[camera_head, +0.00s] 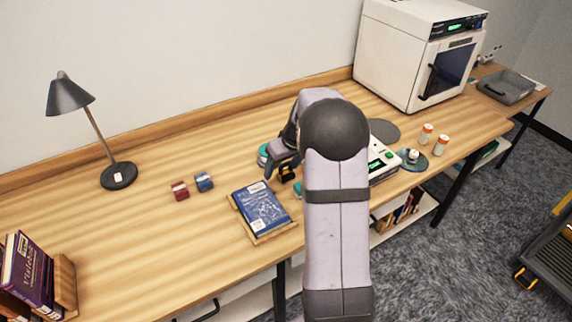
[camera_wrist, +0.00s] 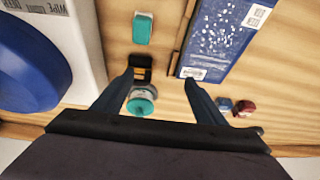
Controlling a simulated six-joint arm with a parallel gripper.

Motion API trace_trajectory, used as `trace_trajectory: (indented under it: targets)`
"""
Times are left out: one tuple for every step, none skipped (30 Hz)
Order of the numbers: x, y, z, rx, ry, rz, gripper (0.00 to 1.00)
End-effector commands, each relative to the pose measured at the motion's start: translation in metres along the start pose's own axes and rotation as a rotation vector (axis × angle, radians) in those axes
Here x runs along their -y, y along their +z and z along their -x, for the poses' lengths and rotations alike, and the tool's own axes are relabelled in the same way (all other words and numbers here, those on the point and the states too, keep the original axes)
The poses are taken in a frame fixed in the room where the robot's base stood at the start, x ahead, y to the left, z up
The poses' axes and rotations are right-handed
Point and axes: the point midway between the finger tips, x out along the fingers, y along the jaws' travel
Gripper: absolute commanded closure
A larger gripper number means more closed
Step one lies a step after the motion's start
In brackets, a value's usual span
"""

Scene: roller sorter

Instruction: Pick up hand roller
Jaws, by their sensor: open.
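No thing here shows plainly as a hand roller. The candidates are a small black piece with orange marks (camera_wrist: 140,70), a teal-capped round piece (camera_wrist: 142,102) and a teal rounded block (camera_wrist: 142,28), in one line in the wrist view. My gripper (camera_wrist: 159,77) is open and empty above the table. Its left fingertip is beside or over the black piece, and its right fingertip is by the blue book (camera_wrist: 216,40). In the head view the black piece (camera_head: 287,173) and round teal piece (camera_head: 263,154) show beside my gripper; my arm partly hides the teal block.
The blue book (camera_head: 262,208) lies on a wooden board near the front edge. Red (camera_head: 180,191) and blue (camera_head: 204,182) blocks lie to its left. A white machine (camera_wrist: 75,50) with a blue disc fills the wrist view's left. The table's left middle is clear.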

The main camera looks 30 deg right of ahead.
Motion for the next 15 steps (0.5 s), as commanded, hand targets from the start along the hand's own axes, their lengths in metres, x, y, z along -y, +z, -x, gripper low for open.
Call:
trace_trajectory:
  targets:
    - [-0.014, -0.006, 0.002, -0.011, 0.014, -0.007, 0.35]
    - [-0.02, -0.009, 0.001, -0.017, 0.021, -0.009, 0.35]
    - [-0.027, -0.011, 0.0, -0.024, 0.028, -0.012, 0.35]
    - [-0.031, -0.012, 0.0, -0.028, 0.033, -0.013, 0.35]
    - [-0.034, -0.013, -0.001, -0.031, 0.036, -0.013, 0.35]
    - [-0.036, -0.014, -0.001, -0.034, 0.039, -0.013, 0.35]
    - [-0.037, -0.015, -0.001, -0.035, 0.041, -0.013, 0.35]
    - [-0.038, -0.015, -0.002, -0.036, 0.042, -0.013, 0.35]
    - [-0.038, -0.015, -0.002, -0.037, 0.042, -0.013, 0.35]
    - [-0.038, -0.015, -0.003, -0.036, 0.042, -0.012, 0.35]
    - [-0.038, -0.015, -0.003, -0.036, 0.042, -0.012, 0.35]
    - [-0.038, -0.015, -0.005, -0.036, 0.041, -0.012, 0.35]
    - [-0.038, -0.015, -0.007, -0.035, 0.041, -0.012, 0.35]
    - [-0.038, -0.015, -0.009, -0.034, 0.04, -0.012, 0.35]
    - [-0.038, -0.015, -0.012, -0.034, 0.04, -0.012, 0.35]
